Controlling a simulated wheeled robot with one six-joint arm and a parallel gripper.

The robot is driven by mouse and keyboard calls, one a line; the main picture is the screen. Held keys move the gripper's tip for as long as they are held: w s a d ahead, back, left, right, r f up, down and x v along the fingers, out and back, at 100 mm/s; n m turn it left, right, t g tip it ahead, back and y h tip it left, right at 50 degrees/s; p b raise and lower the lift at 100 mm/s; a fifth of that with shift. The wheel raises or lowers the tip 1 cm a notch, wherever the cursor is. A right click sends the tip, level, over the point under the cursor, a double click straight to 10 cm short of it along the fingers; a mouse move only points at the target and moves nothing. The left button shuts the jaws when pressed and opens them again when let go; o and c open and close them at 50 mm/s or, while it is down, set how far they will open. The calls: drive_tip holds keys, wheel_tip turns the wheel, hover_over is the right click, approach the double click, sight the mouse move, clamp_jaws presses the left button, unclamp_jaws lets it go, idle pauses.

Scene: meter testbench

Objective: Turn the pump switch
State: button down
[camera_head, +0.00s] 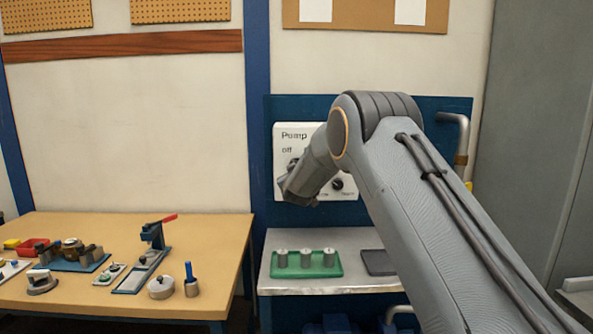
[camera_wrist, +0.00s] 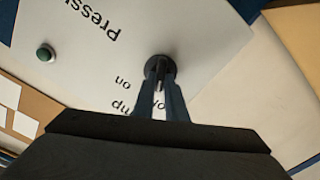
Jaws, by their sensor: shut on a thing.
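The pump switch (camera_wrist: 161,66) is a dark round knob on a white panel (camera_head: 289,139). In the wrist view the panel appears upside down and tilted, with "on" beside the switch. My gripper (camera_wrist: 161,88) is shut on the switch's narrow handle, its two fingers close together there. The exact angle of the handle is hard to read.
A second dark knob (camera_head: 337,184) sits lower right on the panel. A metal bench (camera_head: 310,286) below holds a green tray (camera_head: 275,265) of grey cylinders. A wooden table (camera_head: 215,230) with tools stands left.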

drive_tip(key=shift+f, duration=0.1)
idle(0.4)
drive_tip(key=c, duration=1.8)
unclamp_jaws()
drive_tip(key=s+b, duration=0.2)
drive_tip(key=s, duration=0.5)
drive_tip(key=shift+s, duration=0.4)
drive_tip(key=shift+s, duration=0.1)
